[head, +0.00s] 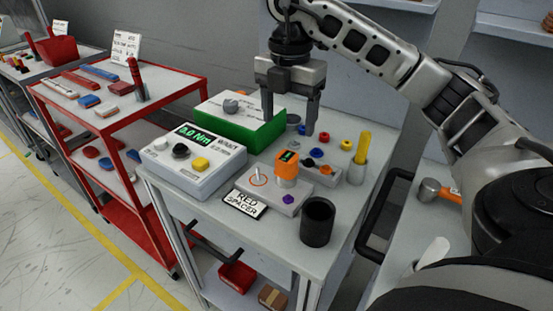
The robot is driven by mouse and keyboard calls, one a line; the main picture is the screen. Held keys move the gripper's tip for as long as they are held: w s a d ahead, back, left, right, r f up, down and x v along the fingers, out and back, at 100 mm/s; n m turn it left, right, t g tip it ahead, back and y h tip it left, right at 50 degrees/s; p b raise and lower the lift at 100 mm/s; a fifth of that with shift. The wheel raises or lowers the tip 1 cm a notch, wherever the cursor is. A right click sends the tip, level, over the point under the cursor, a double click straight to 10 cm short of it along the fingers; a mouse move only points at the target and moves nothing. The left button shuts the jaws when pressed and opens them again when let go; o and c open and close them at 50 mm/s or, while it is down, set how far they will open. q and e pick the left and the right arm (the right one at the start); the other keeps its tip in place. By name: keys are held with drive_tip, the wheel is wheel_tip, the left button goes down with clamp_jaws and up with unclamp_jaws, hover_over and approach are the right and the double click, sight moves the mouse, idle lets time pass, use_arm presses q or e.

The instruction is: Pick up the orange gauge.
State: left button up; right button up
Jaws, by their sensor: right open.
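The orange gauge (287,166) is a small block with a dark display on its upper part. My left gripper is not in view.
A white box with a "0.0 Nm" display (190,172) and a green-sided box (252,138) stand left of the gauge. A black cup (318,222), a yellow-handled tool in a holder (361,150) and several small coloured parts crowd the worktop (343,200). A red cart (120,130) stands left.

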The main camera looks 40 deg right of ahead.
sight(289, 157)
drive_tip(key=f+b, duration=0.1)
drive_tip(key=f, duration=0.6)
drive_tip(key=shift+s, duration=0.2)
drive_tip(key=shift+w+f, duration=0.15)
drive_tip(key=shift+f, duration=1.45)
drive_tip(key=shift+w+f, duration=0.1)
drive_tip(key=shift+f, duration=1.45)
drive_tip(key=c, duration=1.2)
